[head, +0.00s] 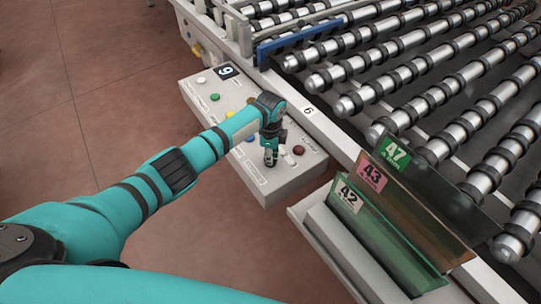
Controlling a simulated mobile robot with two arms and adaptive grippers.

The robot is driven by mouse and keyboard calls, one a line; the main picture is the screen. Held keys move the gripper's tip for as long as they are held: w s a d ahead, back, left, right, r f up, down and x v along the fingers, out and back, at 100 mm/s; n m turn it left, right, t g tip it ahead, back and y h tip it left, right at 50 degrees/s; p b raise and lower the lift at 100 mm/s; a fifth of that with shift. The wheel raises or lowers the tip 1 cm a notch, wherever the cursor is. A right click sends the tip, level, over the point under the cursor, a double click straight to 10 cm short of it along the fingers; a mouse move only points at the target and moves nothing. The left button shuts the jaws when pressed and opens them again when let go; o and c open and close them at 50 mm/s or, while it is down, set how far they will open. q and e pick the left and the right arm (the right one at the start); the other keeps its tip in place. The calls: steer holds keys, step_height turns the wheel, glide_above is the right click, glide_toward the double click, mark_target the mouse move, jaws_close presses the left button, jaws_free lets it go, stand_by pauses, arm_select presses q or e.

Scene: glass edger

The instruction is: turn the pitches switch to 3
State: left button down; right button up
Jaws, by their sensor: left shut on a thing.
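The grey control panel (262,184) is at the centre, beside the roller conveyor. My left gripper (270,160) points down at the panel's right part. It is shut on a small control there, which I take to be the pitches switch; the fingers hide it, and its pointer and numbers cannot be read. A dark red button (298,150) is just right of the gripper. My right gripper is not in view.
Green (215,97), yellow (230,114) and white buttons and a digit display (226,71) are on the panel's far part. Glass sheets with tags 42, 43 and 47 stand in a rack (335,245) at lower right. The conveyor rollers (400,75) fill the upper right. The floor at left is clear.

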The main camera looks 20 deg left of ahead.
arm_select(q)
steer(key=shift+w+r, duration=0.1)
steer(key=c, duration=1.4)
jaws_free()
steer(key=shift+o, duration=0.2)
step_height(320, 180, up, 12)
